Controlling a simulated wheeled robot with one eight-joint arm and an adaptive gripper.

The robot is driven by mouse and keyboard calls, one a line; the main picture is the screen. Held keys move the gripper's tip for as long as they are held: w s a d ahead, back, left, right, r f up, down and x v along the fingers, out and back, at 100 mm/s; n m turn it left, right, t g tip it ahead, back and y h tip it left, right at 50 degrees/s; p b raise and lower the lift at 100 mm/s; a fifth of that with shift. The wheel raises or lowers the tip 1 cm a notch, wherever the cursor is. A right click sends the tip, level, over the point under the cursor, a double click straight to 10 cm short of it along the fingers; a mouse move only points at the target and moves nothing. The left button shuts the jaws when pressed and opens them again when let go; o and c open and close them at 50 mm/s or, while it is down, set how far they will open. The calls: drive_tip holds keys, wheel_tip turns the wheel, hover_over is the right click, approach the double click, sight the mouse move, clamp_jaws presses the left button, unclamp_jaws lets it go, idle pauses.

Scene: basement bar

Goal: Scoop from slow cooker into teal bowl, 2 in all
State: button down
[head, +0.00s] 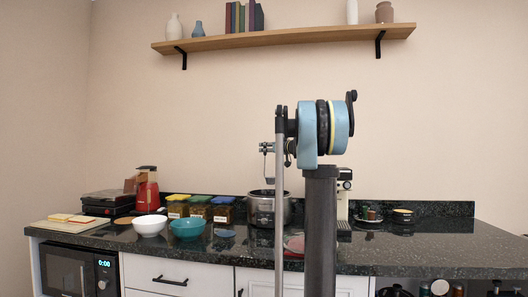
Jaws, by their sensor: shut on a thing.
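The slow cooker (265,211) stands on the dark counter, a round metallic pot with a dark rim, partly hidden behind my arm. The teal bowl (187,229) sits on the counter to its left, near the front edge. What lies inside the cooker and the bowl is too small to make out. My gripper (268,149) is above the slow cooker, partly behind my arm. It is shut on a thin grey utensil (270,172) that hangs down toward the cooker. Its lower end is hard to make out.
A white bowl (150,226) stands left of the teal bowl. Behind are labelled jars (199,207) with coloured lids and a red appliance (147,190). A small blue-grey dish (225,233) lies right of the teal bowl. A coffee machine (344,203) stands right of my arm.

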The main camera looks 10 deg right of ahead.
drive_tip(key=shift+f, duration=6.4)
drive_tip(key=shift+s+a+f, duration=0.1)
drive_tip(key=shift+s+f, duration=0.1)
drive_tip(key=shift+f, duration=0.1)
